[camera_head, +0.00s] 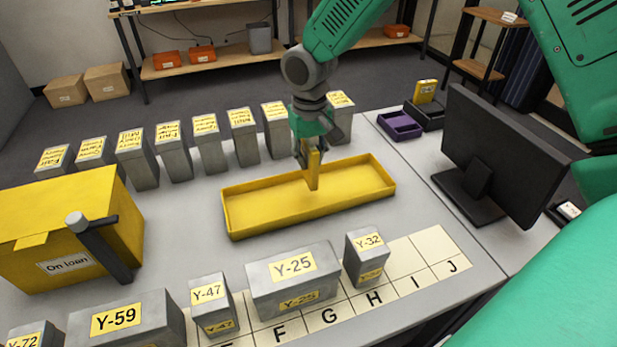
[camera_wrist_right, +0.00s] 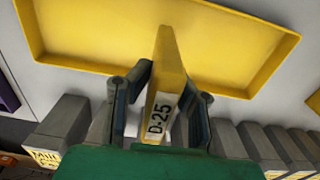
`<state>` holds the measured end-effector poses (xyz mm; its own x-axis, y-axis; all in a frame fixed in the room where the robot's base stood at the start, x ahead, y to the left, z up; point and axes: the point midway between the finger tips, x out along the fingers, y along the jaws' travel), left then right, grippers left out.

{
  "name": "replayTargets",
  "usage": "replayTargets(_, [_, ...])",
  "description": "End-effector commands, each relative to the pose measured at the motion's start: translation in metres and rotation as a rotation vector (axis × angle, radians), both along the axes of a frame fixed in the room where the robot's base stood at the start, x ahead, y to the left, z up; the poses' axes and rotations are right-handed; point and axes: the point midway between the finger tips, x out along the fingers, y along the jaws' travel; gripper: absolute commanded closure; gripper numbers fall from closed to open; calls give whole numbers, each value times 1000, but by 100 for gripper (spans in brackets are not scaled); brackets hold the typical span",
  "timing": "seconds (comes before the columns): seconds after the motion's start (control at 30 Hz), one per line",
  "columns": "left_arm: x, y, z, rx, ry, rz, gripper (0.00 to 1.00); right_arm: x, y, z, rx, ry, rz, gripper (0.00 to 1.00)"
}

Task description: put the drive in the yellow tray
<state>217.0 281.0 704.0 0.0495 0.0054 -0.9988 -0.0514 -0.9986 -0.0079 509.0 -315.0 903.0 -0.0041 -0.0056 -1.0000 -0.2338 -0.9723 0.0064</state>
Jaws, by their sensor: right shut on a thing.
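The yellow tray (camera_head: 250,219) lies on the grey table, long and shallow, and looks empty apart from what is held over it. My right gripper (camera_head: 312,150) is above the tray's far middle part, pointing down. It is shut on the drive (camera_head: 313,175), a slim yellow upright piece. In the right wrist view the drive (camera_wrist_right: 168,75) sits between the two fingers (camera_wrist_right: 160,108) with a white label reading D-25. Its far end reaches over the tray (camera_wrist_right: 90,35). I cannot tell whether it touches the tray floor. My left gripper is not in view.
A row of grey boxes with yellow labels (camera_head: 205,145) stands behind the tray. Grey boxes Y-25 (camera_head: 292,283) and Y-32 (camera_head: 367,258) stand in front. A yellow "On loan" box (camera_head: 60,230) is at left, a monitor (camera_head: 505,155) and purple tray (camera_head: 399,125) at right.

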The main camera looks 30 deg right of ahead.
Motion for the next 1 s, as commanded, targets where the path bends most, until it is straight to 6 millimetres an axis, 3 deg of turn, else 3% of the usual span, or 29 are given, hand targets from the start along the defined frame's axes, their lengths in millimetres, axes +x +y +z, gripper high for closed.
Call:
replayTargets(0.37, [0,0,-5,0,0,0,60,0,0,-41,1,0,0,100])
replayTargets(0.67, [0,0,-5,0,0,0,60,1,0,-43,1,-2,0,100])
replayTargets(0.7, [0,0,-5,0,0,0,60,0,0,-44,1,-2,0,81])
replayTargets(0.77, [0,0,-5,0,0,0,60,1,0,-44,1,-2,0,63])
replayTargets(1.0, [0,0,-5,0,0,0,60,0,0,-44,1,-1,0,63])
